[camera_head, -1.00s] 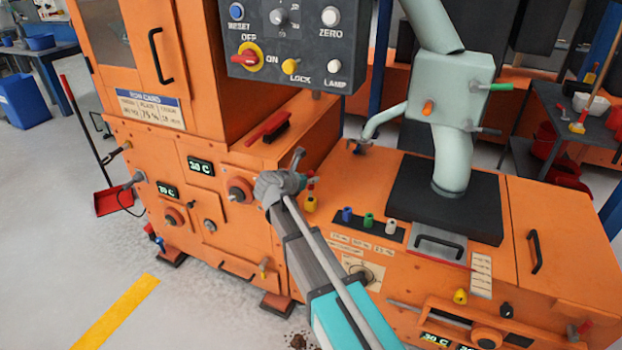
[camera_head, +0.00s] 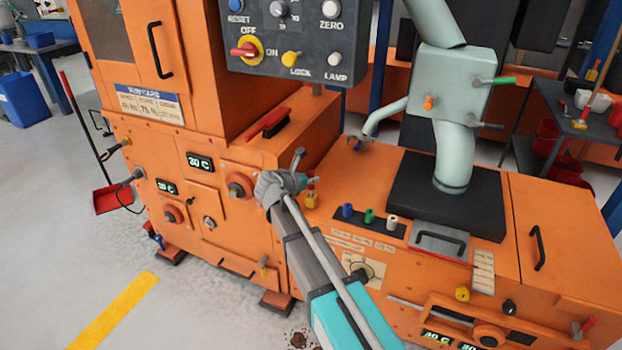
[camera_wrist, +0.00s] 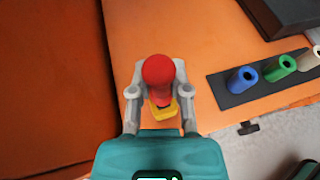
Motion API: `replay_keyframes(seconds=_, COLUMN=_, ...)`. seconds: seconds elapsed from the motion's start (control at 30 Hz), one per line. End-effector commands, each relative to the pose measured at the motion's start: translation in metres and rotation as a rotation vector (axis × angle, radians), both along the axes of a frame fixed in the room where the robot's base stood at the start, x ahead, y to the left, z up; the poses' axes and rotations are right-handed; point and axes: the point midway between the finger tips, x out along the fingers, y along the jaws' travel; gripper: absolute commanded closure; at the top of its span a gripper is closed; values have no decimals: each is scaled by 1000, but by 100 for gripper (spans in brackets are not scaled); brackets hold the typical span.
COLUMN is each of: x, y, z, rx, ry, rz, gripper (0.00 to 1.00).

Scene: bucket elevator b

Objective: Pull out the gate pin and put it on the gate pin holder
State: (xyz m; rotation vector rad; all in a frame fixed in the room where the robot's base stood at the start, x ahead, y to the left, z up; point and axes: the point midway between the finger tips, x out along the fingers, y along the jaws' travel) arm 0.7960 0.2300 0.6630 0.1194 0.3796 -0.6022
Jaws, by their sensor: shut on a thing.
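A red round-headed pin (camera_wrist: 158,72) stands between my gripper's fingers in the wrist view, with a yellow base (camera_wrist: 164,108) below it. My gripper (camera_wrist: 158,88) is shut on this red pin, one grey finger on each side. In the head view my gripper (camera_head: 303,181) is at the left end of the orange machine top, where the yellow base (camera_head: 311,200) shows beside it. The pin's lower end is hidden, so I cannot tell how far it sits in the base. No label shows which part is the gate pin holder.
A black strip with blue, green and white sockets (camera_head: 369,216) lies to the right of my gripper. Behind it stands a pale green chute (camera_head: 452,80) with green and orange handles. A control panel (camera_head: 290,40) hangs above. An orange cabinet wall is close on the left.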

Motion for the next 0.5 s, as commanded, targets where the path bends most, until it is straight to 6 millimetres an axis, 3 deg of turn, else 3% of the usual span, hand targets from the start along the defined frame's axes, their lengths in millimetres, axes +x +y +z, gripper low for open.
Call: replay_keyframes(seconds=0.5, x=0, y=0, z=-10, rx=0, ry=0, rz=0, gripper=100)
